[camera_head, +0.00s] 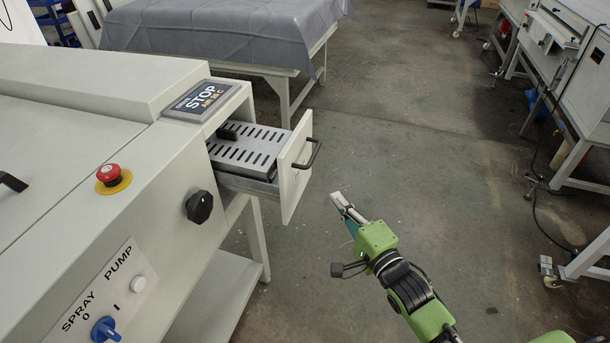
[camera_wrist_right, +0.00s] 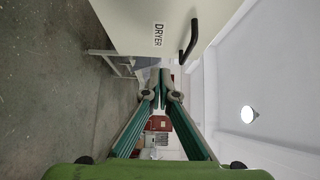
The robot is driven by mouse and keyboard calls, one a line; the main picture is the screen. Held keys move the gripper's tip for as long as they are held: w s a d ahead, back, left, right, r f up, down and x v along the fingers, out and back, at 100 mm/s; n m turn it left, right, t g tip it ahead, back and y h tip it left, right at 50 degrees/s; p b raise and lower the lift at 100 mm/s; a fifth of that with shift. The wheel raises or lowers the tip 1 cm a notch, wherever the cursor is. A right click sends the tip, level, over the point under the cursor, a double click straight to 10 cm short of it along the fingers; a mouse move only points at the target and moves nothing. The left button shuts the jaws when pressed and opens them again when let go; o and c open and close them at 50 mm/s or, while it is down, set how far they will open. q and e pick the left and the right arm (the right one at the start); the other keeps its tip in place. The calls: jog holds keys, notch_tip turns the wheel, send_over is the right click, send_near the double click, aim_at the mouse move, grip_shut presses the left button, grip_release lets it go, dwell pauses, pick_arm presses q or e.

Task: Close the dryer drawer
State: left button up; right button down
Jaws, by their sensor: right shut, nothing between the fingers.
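The dryer drawer (camera_head: 295,165) is pulled out from the white machine in the head view. It has a white front, a black handle (camera_head: 311,154) and a slotted metal tray (camera_head: 245,150) inside. In the right wrist view the drawer front (camera_wrist_right: 130,15), labelled DRYER, is at the top with its black handle (camera_wrist_right: 190,40). My right gripper (camera_head: 337,198) is shut and empty, to the right of the drawer front and apart from it. Its closed fingertips also show in the right wrist view (camera_wrist_right: 161,78). My left gripper is not in view.
The machine's side carries a red stop button (camera_head: 112,175), a black knob (camera_head: 200,206) and a blue switch (camera_head: 105,329). A cloth-covered table (camera_head: 220,30) stands behind the drawer. Wheeled benches (camera_head: 570,40) stand at the right. The floor between is open.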

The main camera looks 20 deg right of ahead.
jog(key=w+a+p, duration=0.1)
jog(key=w+a, duration=0.4)
jog(key=w, duration=0.5)
jog(key=shift+f, duration=0.1)
